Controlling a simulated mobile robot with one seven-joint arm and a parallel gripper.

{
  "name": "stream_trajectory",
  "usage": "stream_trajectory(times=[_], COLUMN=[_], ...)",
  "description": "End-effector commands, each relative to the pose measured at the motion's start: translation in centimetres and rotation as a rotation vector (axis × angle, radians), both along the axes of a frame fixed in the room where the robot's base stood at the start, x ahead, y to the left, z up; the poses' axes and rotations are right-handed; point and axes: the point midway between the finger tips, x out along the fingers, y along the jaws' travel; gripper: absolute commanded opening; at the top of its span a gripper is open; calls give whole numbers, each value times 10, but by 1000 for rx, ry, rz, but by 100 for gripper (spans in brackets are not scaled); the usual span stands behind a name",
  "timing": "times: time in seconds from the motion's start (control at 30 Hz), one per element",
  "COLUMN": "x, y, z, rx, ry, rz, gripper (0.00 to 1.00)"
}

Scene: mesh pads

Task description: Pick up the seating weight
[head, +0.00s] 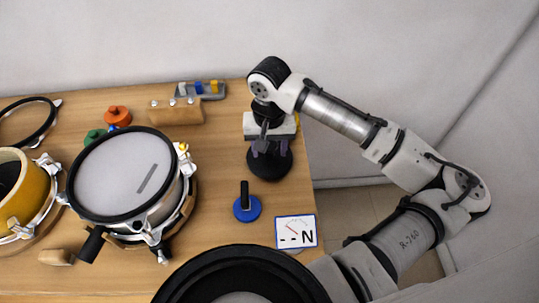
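A dark round-based object (268,167), which looks like the seating weight, stands on the wooden table near its right edge. My gripper (270,148) points down directly above it. Its two greyish-purple fingers show apart, on the left and right of the dark object's upper part. I cannot tell whether they touch it, and the gripper body hides its top. A blue disc with an upright black handle (247,207) stands nearer on the table, apart from my gripper.
A drum with a pale mesh head (125,175) stands left of my gripper. A yellow drum (22,195) and a black hoop (25,122) are farther left. Orange (117,115) and green (95,138) knobs, a wooden block (175,112) and a grey tray (213,95) lie behind. A gauge card (296,232) is at front right.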

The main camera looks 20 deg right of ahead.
Motion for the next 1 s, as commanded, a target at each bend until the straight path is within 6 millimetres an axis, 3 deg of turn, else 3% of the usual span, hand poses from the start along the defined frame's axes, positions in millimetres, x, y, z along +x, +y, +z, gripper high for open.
stream_trajectory(times=[0.03,0.4,1.0], x=[0,0,2], y=[0,0,0], z=[0,0,8], rx=[0,1,-1], ry=[0,0,-7], rz=[0,0,-1], gripper=[45,0,0])
